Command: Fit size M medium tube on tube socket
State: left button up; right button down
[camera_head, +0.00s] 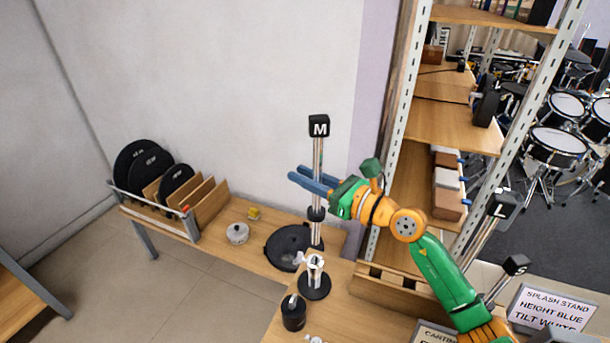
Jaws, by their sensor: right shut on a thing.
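The size M medium tube (318,153) is a slim silver tube with a black cube marked M on top. It stands about upright, with a black collar lower down. My right gripper (306,179) reaches in from the right, and its blue fingers are shut on the tube above the collar. Below it, a white-topped upright on a round black base (314,288) stands on the table and looks like the tube socket. My left gripper is not in view.
Another tube marked L (500,206) and a black-capped tube (515,265) stand at right. A black disc (284,248) lies behind the socket, a black cylinder (293,313) in front. A disc rack (208,204) stands at left. Shelves (392,215) rise behind my right arm.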

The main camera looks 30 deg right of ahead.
pick_arm(q)
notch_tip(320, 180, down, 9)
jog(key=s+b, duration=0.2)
jog(key=b, duration=0.7)
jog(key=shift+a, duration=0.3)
pick_arm(e)
notch_tip(320, 180, down, 10)
jog(key=s, duration=0.2)
jog(key=shift+a+r, duration=0.2)
jog(key=shift+a, duration=0.2)
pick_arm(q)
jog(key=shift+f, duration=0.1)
pick_arm(e)
jog(key=c, duration=0.7)
grip_release()
jog(key=shift+r, duration=0.1)
jog(key=shift+s, duration=0.1)
